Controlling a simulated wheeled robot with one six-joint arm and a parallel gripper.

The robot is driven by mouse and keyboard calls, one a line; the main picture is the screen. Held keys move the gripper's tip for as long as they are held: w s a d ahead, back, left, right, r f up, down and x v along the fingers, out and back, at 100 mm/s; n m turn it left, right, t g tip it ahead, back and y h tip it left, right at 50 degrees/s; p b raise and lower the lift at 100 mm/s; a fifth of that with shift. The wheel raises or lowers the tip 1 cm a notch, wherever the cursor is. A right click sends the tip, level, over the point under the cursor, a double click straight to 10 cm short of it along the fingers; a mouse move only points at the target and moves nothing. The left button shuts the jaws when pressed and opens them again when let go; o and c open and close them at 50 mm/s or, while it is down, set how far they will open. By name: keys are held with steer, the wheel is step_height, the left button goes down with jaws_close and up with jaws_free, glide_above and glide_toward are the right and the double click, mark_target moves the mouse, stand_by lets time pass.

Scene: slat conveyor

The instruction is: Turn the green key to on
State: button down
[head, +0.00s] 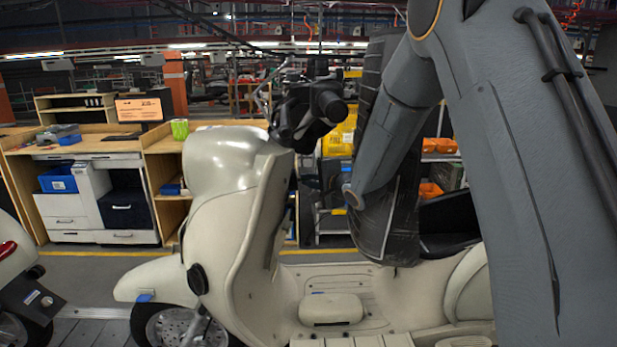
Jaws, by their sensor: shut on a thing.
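A cream scooter (235,220) stands across the middle of the head view, its front to the left and its black handlebar (325,100) at the top. My arm comes down from the upper right, and its wrist ends behind the scooter's front shield. My gripper (308,184) is a small dark shape against the inner side of that shield, below the handlebar. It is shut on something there. The green key is not visible; the gripper and shield edge hide that spot. I cannot tell which way the key is turned.
The scooter's flat footboard (380,285) and black seat (448,220) lie right of the shield. Part of another scooter (25,290) is at the left edge. Wooden workbenches (75,145) stand behind, with a green cup (180,129) on one. The floor between is clear.

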stand_by(0.3)
steer(key=shift+r+m+g+h, duration=0.25)
steer(key=shift+m+g+h, duration=0.3)
steer(key=shift+g, duration=0.65)
steer(key=c, duration=1.8)
jaws_free()
steer(key=shift+w+r, duration=0.1)
steer(key=b+v, duration=0.1)
steer(key=v, duration=0.6)
steer(key=shift+s+d, duration=0.2)
steer(key=shift+s, duration=0.2)
steer(key=shift+r, duration=0.1)
